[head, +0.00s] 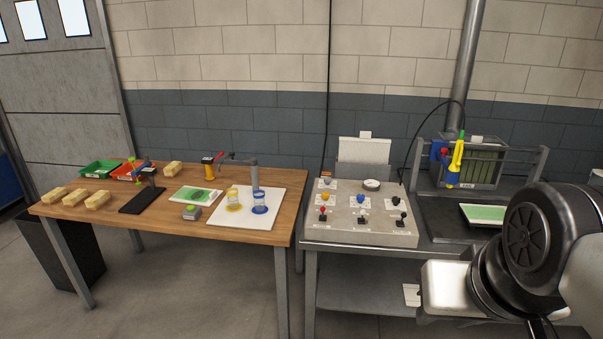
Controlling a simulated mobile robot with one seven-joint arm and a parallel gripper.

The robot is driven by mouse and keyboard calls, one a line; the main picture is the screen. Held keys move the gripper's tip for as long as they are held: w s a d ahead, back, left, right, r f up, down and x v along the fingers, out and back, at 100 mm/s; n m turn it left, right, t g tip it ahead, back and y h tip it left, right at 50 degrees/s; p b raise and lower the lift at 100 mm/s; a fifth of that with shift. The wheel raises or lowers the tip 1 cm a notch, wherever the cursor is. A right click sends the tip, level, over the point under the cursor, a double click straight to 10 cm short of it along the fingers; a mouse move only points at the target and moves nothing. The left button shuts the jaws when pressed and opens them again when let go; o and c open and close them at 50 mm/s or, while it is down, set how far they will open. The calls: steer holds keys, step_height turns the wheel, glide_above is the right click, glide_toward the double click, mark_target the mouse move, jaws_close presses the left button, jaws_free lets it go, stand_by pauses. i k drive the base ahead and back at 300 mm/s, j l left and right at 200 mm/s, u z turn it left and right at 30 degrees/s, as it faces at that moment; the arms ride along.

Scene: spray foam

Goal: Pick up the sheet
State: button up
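Several things here could be the sheet, and I cannot tell which is meant. A flat green piece with a white border (197,195) lies on the wooden table. A similar green piece with a pale rim (483,214) lies on the dark bench at the right. A white panel (364,150) stands upright behind the control box. My gripper (413,296) is at the lower right, in front of the metal bench, apart from all of these. Its fingers are small and mostly hidden by its pale body, so its opening does not show.
The wooden table (178,238) holds yellowish blocks (97,200), green (100,169) and red (128,172) trays, and a white board (225,218) with two small containers. A control box (361,238) with knobs sits on the metal bench. A yellow-and-blue spray device (455,163) stands before a rack.

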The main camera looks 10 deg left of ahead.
mark_target(192, 195)
steer(key=i+j, duration=0.25)
steer(key=j, duration=0.25)
steer(key=i+j, duration=0.25)
steer(key=j, duration=0.2)
steer(key=i+j, duration=0.25)
steer(key=j, duration=0.25)
steer(key=i+j, duration=0.25)
steer(key=j, duration=0.25)
steer(key=i+j, duration=0.25)
steer(key=j, duration=0.25)
steer(key=i+j, duration=0.25)
steer(key=j, duration=0.2)
steer(key=i+j, duration=0.25)
steer(key=j, duration=0.25)
steer(key=i+j, duration=0.25)
steer(key=j, duration=0.25)
